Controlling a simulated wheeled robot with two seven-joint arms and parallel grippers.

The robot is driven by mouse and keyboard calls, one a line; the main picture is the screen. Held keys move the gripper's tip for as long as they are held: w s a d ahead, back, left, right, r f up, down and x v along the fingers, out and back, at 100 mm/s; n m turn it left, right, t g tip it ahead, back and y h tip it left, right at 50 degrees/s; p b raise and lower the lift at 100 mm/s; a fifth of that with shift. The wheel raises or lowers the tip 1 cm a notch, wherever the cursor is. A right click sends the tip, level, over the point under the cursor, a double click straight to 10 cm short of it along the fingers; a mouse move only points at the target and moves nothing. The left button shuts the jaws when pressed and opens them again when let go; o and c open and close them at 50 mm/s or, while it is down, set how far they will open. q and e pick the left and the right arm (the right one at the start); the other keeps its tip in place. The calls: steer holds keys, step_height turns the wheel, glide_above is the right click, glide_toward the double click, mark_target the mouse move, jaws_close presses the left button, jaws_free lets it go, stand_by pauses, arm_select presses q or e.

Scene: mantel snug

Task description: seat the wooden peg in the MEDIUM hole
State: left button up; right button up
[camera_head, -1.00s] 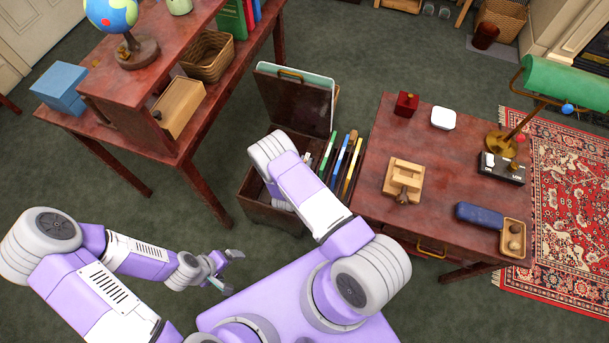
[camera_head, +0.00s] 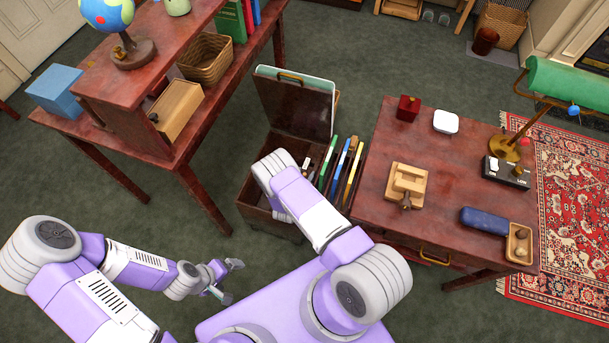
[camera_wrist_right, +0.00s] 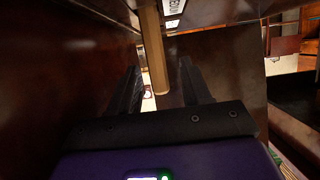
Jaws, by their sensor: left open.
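A tan wooden rod (camera_wrist_right: 153,50), which looks like the peg, shows in the right wrist view. It hangs down from the top edge between the fingers of my right gripper (camera_wrist_right: 160,88). The fingers are apart, with a gap visible on both sides of the rod. In the head view my right arm reaches into the open dark wooden chest (camera_head: 262,222), and its gripper is hidden there. My left gripper (camera_head: 231,281) is open and empty above the floor.
That table holds a wooden block (camera_head: 407,182), a blue case (camera_head: 483,220) and a lamp. The chest's raised lid (camera_head: 293,105) stands behind. Dark walls close around my right gripper.

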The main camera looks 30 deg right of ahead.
steer(key=s+a+r+n+g+y+p, duration=0.2)
steer(key=s+a+r+n+g+y, duration=0.1)
steer(key=s+a+r+y, duration=0.4)
steer(key=s+a+r+n+g+y+p, duration=0.2)
steer(key=s+a+r+n+g+y, duration=0.2)
steer(key=s+a, duration=0.9)
step_height(320, 180, up, 3)
steer(key=s+g+y, duration=0.1)
steer(key=s+y, duration=0.1)
steer(key=y, duration=0.1)
steer(key=shift+s+y, duration=0.25)
steer(key=shift+y, duration=0.05)
steer(key=shift+r, duration=0.2)
step_height(320, 180, up, 5)
steer(key=p, duration=0.5)
